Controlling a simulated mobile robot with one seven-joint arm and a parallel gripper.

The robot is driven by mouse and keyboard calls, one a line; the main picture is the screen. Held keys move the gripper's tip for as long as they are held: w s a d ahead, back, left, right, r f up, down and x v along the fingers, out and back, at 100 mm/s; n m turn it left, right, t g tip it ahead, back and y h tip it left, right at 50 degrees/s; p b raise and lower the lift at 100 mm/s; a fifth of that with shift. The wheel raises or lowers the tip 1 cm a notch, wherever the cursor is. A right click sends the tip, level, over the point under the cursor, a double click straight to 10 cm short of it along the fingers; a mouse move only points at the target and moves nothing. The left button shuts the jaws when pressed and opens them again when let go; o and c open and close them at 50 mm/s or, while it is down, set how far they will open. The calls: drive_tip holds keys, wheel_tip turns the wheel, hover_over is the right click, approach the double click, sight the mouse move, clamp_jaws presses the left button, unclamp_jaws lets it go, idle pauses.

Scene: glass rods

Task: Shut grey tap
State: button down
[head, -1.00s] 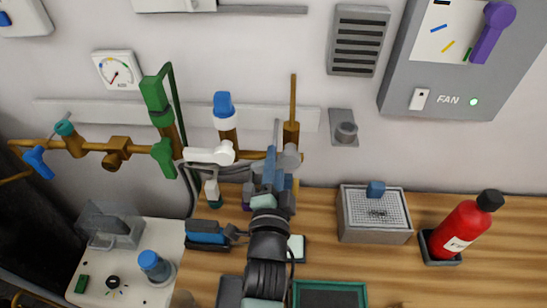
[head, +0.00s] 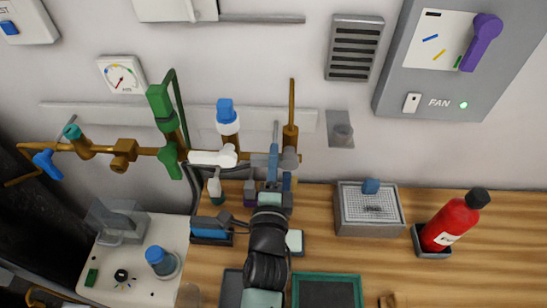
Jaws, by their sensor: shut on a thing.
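The grey tap (head: 290,158) is at the right end of the brown pipe, below a brown upright pipe (head: 291,108). Its round grey hub shows just right of my gripper (head: 272,166). A thin grey bar stands up above the fingers and looks like the tap's lever. My gripper reaches up from below and is shut on the grey tap, at what seems to be the lever. The fingers and wrist hide much of the lever and the lower part of the tap.
Close on the left are a white tap (head: 213,158) and a green tap (head: 168,158), with a blue tap (head: 47,162) farther left. A gauge (head: 121,75) hangs on the wall. On the bench stand a grey box (head: 369,222) and a red extinguisher (head: 450,224).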

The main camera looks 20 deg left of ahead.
drive_tip(key=c, duration=0.6)
unclamp_jaws()
drive_tip(key=shift+b+v, duration=2.45)
drive_tip(key=shift+v, duration=4.05)
drive_tip(key=shift+r, duration=0.1)
